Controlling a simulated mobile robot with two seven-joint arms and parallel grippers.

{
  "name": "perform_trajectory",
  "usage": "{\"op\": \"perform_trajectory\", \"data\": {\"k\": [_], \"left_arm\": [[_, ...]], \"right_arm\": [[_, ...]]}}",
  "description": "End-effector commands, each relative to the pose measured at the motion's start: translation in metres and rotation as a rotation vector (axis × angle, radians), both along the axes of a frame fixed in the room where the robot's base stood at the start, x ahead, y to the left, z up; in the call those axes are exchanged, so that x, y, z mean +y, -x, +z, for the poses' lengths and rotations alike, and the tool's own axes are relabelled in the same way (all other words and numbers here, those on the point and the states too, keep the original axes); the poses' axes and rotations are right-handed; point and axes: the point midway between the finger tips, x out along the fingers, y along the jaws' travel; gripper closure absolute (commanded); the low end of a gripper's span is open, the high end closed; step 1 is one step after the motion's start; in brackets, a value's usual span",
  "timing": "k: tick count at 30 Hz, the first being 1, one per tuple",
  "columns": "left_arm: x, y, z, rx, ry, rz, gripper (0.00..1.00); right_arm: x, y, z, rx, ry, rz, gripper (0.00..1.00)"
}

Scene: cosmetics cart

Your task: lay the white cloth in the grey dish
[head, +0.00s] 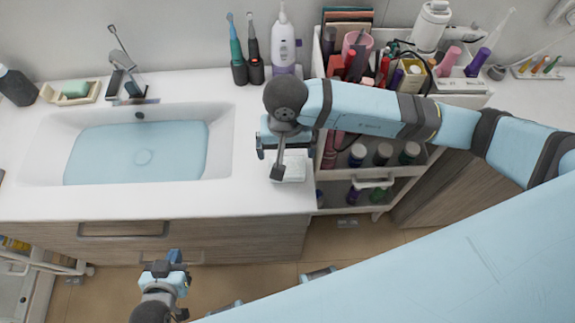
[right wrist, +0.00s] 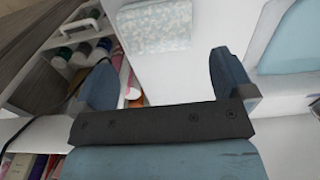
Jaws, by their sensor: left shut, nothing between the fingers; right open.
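A pale square that looks like the folded white cloth (head: 290,168) lies on the counter near its front edge, right of the sink. In the right wrist view a pale speckled square, likely the same cloth (right wrist: 155,27), lies flat beyond the fingers. My right gripper (head: 282,152) is open and empty above the cloth, partly hiding it; its spread fingers also show in the right wrist view (right wrist: 163,78). My left gripper (head: 174,257) is shut and empty, low in front of the cabinet. I cannot clearly make out the grey dish; a small dark grey round thing (head: 497,72) stands on the right counter.
The sink (head: 226,140) holds water. A soap tray (head: 92,98) with a green bar stands at left. Toothbrushes (head: 237,60) and a white-purple device (head: 284,48) stand behind. The crowded cart (head: 436,152) stands right of the cloth, under my right arm.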

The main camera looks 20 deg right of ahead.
Motion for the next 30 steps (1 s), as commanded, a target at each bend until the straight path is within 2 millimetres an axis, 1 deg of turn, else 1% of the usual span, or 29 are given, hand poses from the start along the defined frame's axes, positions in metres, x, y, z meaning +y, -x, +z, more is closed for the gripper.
{"op": "perform_trajectory", "data": {"k": [5, 11, 12, 15, 18, 23, 24, 26, 27, 28, 29, 30], "left_arm": [[-0.001, -0.003, 0.005, -0.006, 0.002, 0.001, 1.00], [-0.001, -0.004, 0.018, -0.006, 0.002, 0.001, 1.00], [-0.001, -0.004, 0.018, -0.007, 0.002, 0.002, 1.00], [-0.001, -0.004, 0.020, -0.008, 0.003, 0.001, 1.00], [-0.002, -0.004, 0.021, -0.008, 0.004, 0.001, 1.00], [-0.002, -0.004, 0.020, -0.008, 0.004, 0.001, 1.00], [-0.002, -0.004, 0.020, -0.008, 0.004, 0.001, 1.00], [-0.002, -0.004, 0.020, -0.008, 0.004, 0.001, 1.00], [-0.002, -0.004, 0.020, -0.008, 0.004, 0.001, 1.00], [-0.002, -0.004, 0.020, -0.008, 0.004, 0.001, 1.00], [-0.002, -0.004, 0.020, -0.007, 0.004, 0.001, 1.00], [-0.002, -0.004, 0.020, -0.007, 0.004, 0.001, 1.00]], "right_arm": [[0.000, 0.001, -0.011, 0.001, 0.000, -0.001, 0.00], [-0.003, 0.001, -0.037, 0.005, 0.000, -0.002, 0.00], [-0.002, 0.001, -0.044, 0.004, -0.001, -0.001, 0.00], [-0.002, 0.000, -0.055, 0.003, -0.001, 0.000, 0.00], [-0.003, 0.000, -0.059, 0.000, -0.001, 0.000, 0.00], [-0.003, -0.001, -0.060, -0.001, -0.001, 0.001, 0.00], [-0.003, -0.001, -0.059, -0.001, -0.001, 0.001, 0.05], [-0.003, -0.001, -0.059, 0.000, -0.001, 0.001, 0.18], [-0.003, -0.001, -0.059, 0.000, -0.001, 0.001, 0.28], [-0.003, -0.001, -0.059, 0.000, -0.001, 0.001, 0.34], [-0.003, -0.001, -0.059, 0.000, -0.001, 0.001, 0.35], [-0.003, -0.001, -0.059, -0.001, -0.001, 0.001, 0.39]]}}
